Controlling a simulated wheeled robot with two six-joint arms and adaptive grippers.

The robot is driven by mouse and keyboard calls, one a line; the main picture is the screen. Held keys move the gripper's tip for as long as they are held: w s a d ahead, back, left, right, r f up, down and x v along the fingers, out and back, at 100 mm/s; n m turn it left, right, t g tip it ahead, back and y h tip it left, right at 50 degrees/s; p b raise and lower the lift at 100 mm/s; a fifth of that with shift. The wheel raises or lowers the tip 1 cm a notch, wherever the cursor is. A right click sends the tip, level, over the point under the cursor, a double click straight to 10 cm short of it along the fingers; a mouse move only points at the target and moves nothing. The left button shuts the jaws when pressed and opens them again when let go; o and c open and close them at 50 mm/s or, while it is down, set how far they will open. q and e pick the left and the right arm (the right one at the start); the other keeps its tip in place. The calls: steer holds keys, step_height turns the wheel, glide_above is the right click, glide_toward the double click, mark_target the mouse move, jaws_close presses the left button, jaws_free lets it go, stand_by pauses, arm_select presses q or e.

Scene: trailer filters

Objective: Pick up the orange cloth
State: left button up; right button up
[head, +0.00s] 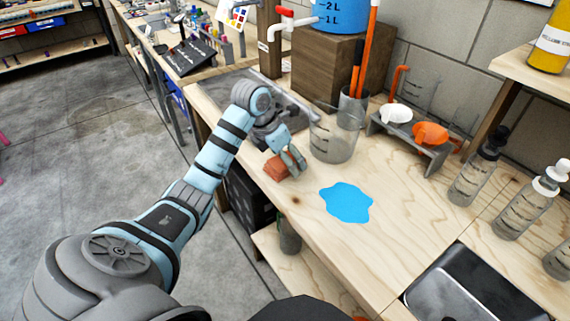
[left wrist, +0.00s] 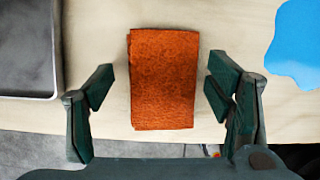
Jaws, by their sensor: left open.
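The orange cloth (head: 276,168) lies folded on the wooden bench near its front edge. In the left wrist view the cloth (left wrist: 164,78) is a rectangle centred between my fingers. My left gripper (head: 291,162) is open over the cloth, pointing down at it. In the left wrist view the open gripper (left wrist: 160,92) has one finger on each side of the cloth, with a gap to both sides. In the head view the gripper hides part of the cloth. My right gripper is not in view.
A blue puddle (head: 346,202) lies to the right of the cloth. A clear beaker (head: 334,135) stands close behind the gripper. A dark sink (head: 236,93) lies to the left, and a dark tray (head: 473,285) at the front right. Clear bottles (head: 478,170) stand at the right.

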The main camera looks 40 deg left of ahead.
arm_select(q)
steer(key=shift+f, duration=0.25)
steer(key=shift+c, duration=0.2)
steer(key=c, duration=1.2)
steer(key=shift+r, duration=0.1)
steer(key=shift+r, duration=0.35)
step_height(320, 180, up, 7)
steer(key=shift+r+p, duration=0.1)
steer(key=shift+p, duration=1.1)
step_height(320, 180, up, 12)
steer(key=p, duration=1.1)
steer(key=shift+r+p, duration=0.25)
steer(key=shift+p, duration=0.05)
